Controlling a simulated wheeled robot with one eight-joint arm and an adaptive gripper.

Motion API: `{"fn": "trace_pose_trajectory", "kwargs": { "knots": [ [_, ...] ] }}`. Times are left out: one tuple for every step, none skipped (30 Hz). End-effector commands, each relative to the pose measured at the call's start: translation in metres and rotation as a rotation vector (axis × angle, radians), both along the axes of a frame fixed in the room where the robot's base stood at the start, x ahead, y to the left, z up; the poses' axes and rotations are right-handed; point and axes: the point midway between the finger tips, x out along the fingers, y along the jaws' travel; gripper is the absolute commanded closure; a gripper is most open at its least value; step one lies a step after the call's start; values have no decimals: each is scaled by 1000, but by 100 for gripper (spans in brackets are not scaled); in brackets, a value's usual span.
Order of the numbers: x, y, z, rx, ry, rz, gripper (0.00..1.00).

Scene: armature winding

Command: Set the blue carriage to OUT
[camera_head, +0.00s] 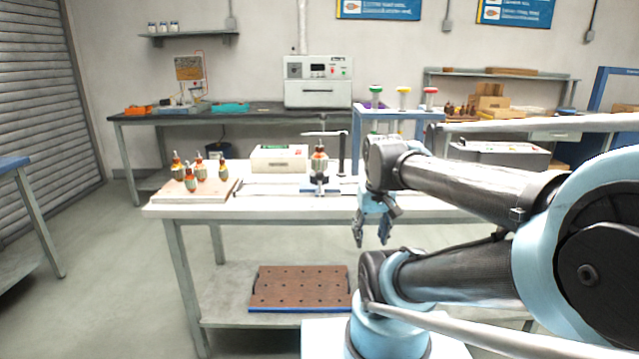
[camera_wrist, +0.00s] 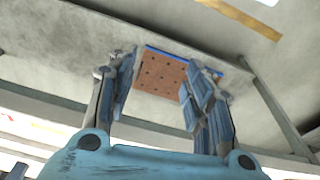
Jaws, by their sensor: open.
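The blue carriage (camera_head: 320,186) is a small dark-blue block on the white-topped workbench (camera_head: 270,203), near its middle. Any OUT marking is too small to read. My gripper (camera_head: 372,240) hangs in front of the bench's front edge, right of the carriage and lower than it. Its two fingers are apart and empty. In the wrist view my gripper (camera_wrist: 160,95) is also open, with no carriage in sight.
Several armatures (camera_head: 190,172) stand on a wooden board at the bench's left. A white box (camera_head: 279,158) sits behind the carriage. A brown perforated plate (camera_head: 298,287) lies on the lower shelf and shows in the wrist view (camera_wrist: 170,76).

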Motion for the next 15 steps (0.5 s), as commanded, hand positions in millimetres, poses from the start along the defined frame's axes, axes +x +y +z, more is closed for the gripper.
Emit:
{"fn": "trace_pose_trajectory", "kwargs": {
  "knots": [
    [10, 3, 15, -1, 8, 21, 53],
    [15, 5, 23, -3, 12, 32, 53],
    [22, 8, 33, -4, 17, 47, 53],
    [27, 10, 41, -4, 21, 60, 53],
    [32, 12, 48, -6, 26, 72, 53],
    [39, 15, 58, -7, 32, 87, 53],
    [45, 17, 65, -8, 36, 99, 53],
    [50, 19, 72, -9, 41, 110, 53],
    [58, 22, 82, -10, 47, 125, 53],
    [63, 25, 89, -12, 51, 137, 53],
    [69, 27, 96, -12, 55, 149, 53],
    [76, 31, 105, -14, 61, 165, 53],
    [81, 34, 111, -15, 66, 176, 53],
    [87, 37, 118, -16, 70, 187, 53],
    [94, 40, 126, -17, 76, 203, 53]
  ]
}}
